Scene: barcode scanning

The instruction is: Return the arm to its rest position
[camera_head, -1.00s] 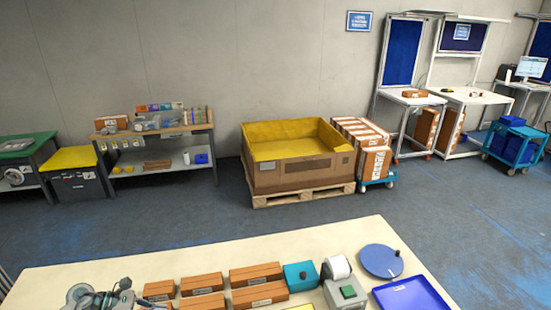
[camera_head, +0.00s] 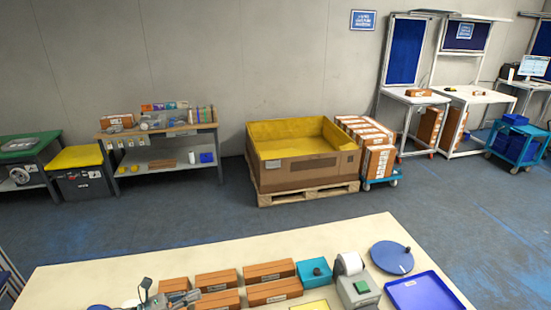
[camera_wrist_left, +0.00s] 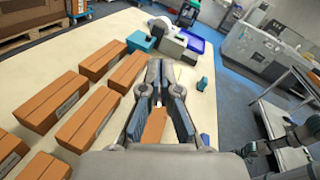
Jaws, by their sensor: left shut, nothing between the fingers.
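My left gripper (camera_head: 188,297) shows at the bottom left of the head view, partly cut off by the frame edge, near the front row of brown boxes (camera_head: 214,300). In the left wrist view its fingers (camera_wrist_left: 164,80) are shut with nothing held, above the table. A brown box (camera_wrist_left: 154,124) shows below and between the finger links. My right gripper is not in the head view. A dark jointed part (camera_wrist_left: 285,140) at the lower right of the wrist view may be my right arm; its jaws cannot be made out.
The cream table (camera_head: 90,275) holds two rows of brown boxes, a teal box (camera_head: 312,271), a grey device with a green top (camera_head: 358,290), a blue round plate (camera_head: 391,257) and a blue tray (camera_head: 428,293). The table's left part is mostly clear. A yellow-lined crate (camera_head: 305,172) stands beyond.

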